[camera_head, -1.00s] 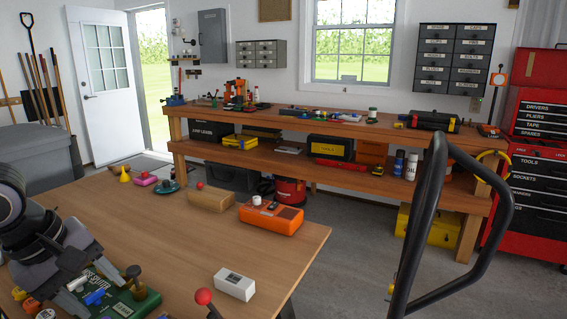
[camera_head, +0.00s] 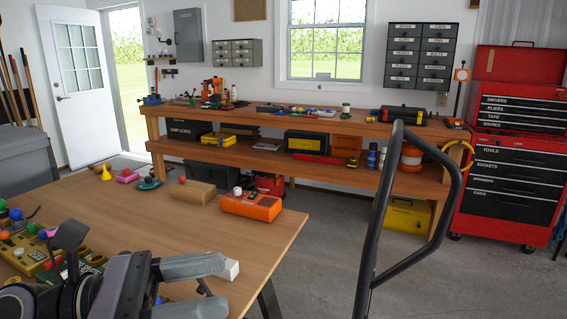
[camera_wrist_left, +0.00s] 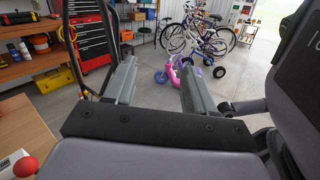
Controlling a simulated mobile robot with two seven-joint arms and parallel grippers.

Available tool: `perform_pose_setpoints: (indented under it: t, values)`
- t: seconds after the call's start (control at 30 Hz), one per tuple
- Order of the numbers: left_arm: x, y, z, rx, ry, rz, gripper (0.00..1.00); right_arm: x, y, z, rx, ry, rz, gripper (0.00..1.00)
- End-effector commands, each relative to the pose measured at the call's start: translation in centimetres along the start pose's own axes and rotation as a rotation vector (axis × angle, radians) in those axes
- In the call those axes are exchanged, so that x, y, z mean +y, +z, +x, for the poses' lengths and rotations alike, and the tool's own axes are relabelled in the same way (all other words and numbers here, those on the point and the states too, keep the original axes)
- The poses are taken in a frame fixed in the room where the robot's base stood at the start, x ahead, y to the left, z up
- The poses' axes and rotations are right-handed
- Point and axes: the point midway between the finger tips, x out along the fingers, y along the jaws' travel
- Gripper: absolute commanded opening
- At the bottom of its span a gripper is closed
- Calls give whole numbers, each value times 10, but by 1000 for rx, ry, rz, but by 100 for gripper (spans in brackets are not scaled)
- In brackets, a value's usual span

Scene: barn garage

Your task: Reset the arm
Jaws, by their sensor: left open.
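My left gripper (camera_head: 222,278) is low in the head view, over the near part of the wooden table, with its fingers pointing right. In the left wrist view the two grey fingers (camera_wrist_left: 158,76) stand apart with nothing between them; only the floor and bikes show beyond. A white box (camera_head: 232,269) is mostly hidden behind a fingertip in the head view; I cannot tell the gap between them. My right gripper is in neither view.
The wooden table (camera_head: 150,215) holds an orange case (camera_head: 251,206), a wooden block (camera_head: 190,192) and a yellow box with knobs (camera_head: 22,252). A black tubular frame (camera_head: 381,200) rises at right. A workbench (camera_head: 290,122) and a red tool chest (camera_head: 505,190) stand behind.

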Motion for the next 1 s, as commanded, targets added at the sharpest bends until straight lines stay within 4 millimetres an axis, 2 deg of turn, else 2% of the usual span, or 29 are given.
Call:
perform_pose_setpoints:
  t: [0.1,0.23,0.33,0.43,0.57,0.7,0.83,0.9,0.97,1.0]
  values:
    - [11,21,0,-234,112,-266,55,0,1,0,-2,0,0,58]
    - [34,30,-15,-473,249,-573,55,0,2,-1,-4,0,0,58]
    - [54,24,-35,-647,365,-816,55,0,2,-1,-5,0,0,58]
    - [72,5,-58,-813,491,-1062,55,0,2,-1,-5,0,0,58]
    - [86,-38,-92,-1018,674,-1381,55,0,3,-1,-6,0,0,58]
    - [81,-100,-126,-1224,900,-1711,55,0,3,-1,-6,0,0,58]
    - [53,-164,-152,-1400,1146,-1997,55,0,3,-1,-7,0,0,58]
    - [29,-196,-163,-1486,1291,-2135,55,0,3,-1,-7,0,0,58]
    - [7,-219,-170,-1549,1417,-2236,55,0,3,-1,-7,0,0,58]
    - [-8,-232,-173,1563,-1477,2263,55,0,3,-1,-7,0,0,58]
